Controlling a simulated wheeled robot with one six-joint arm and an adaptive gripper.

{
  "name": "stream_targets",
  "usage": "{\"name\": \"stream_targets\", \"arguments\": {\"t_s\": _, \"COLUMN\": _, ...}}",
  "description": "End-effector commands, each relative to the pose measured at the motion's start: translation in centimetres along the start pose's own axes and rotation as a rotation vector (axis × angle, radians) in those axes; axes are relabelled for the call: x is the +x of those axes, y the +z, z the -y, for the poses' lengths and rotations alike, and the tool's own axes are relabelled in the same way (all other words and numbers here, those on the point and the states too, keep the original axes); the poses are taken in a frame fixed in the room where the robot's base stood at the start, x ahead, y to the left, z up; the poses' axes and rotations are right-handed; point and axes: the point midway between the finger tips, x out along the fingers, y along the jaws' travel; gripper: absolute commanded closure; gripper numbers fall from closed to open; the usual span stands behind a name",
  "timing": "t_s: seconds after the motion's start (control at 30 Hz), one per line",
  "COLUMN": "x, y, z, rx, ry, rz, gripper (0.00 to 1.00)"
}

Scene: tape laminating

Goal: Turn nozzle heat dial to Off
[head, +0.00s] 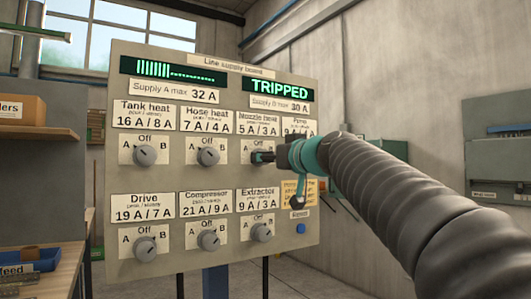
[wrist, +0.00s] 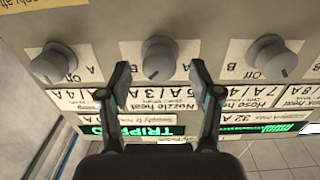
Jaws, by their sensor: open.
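The nozzle heat dial (wrist: 158,58) is a grey round knob on a white plate, in the middle of the wrist view, where the panel appears upside down. In the head view my gripper covers most of it, under the label "Nozzle heat 5 A / 3 A" (head: 258,124). I cannot tell which mark its pointer faces. My gripper (wrist: 160,70) is open, one finger on each side of the dial's lower part in the wrist view, with gaps to both sides. In the head view my gripper (head: 264,157) reaches the dial from the right. Contact cannot be made out.
The supply panel (head: 225,97) also bears dials for tank heat (head: 144,155), hose heat (head: 208,156), drive (head: 145,249), compressor (head: 208,240) and extractor (head: 261,232). A green display (head: 279,89) reads TRIPPED. A blue button (head: 300,228) sits at lower right.

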Motion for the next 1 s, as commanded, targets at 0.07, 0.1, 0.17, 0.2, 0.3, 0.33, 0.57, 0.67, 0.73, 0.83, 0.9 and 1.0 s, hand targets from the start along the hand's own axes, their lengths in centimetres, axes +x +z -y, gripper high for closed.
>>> {"name": "stream_targets", "arguments": {"t_s": 0.07, "x": 1.1, "y": -0.2, "z": 0.0, "rx": 0.0, "ry": 0.0, "rz": 0.0, "gripper": 0.36}}
{"name": "stream_targets", "arguments": {"t_s": 0.1, "x": 1.6, "y": -0.2, "z": 0.0, "rx": 0.001, "ry": 0.0, "rz": 0.0, "gripper": 0.36}}
{"name": "stream_targets", "arguments": {"t_s": 0.17, "x": 2.1, "y": -0.1, "z": 0.0, "rx": 0.001, "ry": -0.001, "rz": 0.0, "gripper": 0.36}}
{"name": "stream_targets", "arguments": {"t_s": 0.2, "x": 2.3, "y": -0.1, "z": 0.0, "rx": 0.001, "ry": -0.001, "rz": 0.0, "gripper": 0.36}}
{"name": "stream_targets", "arguments": {"t_s": 0.3, "x": 2.8, "y": -0.1, "z": 0.0, "rx": 0.0, "ry": 0.0, "rz": -0.001, "gripper": 0.36}}
{"name": "stream_targets", "arguments": {"t_s": 0.33, "x": 2.8, "y": -0.1, "z": 0.0, "rx": 0.0, "ry": 0.0, "rz": -0.001, "gripper": 0.36}}
{"name": "stream_targets", "arguments": {"t_s": 0.57, "x": 2.9, "y": 0.0, "z": 0.0, "rx": 0.0, "ry": 0.001, "rz": -0.001, "gripper": 0.36}}
{"name": "stream_targets", "arguments": {"t_s": 0.67, "x": 2.9, "y": 0.0, "z": 0.0, "rx": 0.0, "ry": 0.001, "rz": -0.001, "gripper": 0.53}}
{"name": "stream_targets", "arguments": {"t_s": 0.73, "x": 2.9, "y": 0.0, "z": 0.0, "rx": 0.0, "ry": 0.001, "rz": -0.001, "gripper": 0.71}}
{"name": "stream_targets", "arguments": {"t_s": 0.83, "x": 2.8, "y": 0.0, "z": 0.0, "rx": 0.0, "ry": 0.001, "rz": -0.001, "gripper": 0.96}}
{"name": "stream_targets", "arguments": {"t_s": 0.9, "x": 2.8, "y": 0.0, "z": 0.0, "rx": 0.0, "ry": 0.0, "rz": -0.001, "gripper": 0.96}}
{"name": "stream_targets", "arguments": {"t_s": 1.0, "x": 2.8, "y": 0.0, "z": 0.0, "rx": -0.003, "ry": 0.0, "rz": -0.001, "gripper": 0.96}}
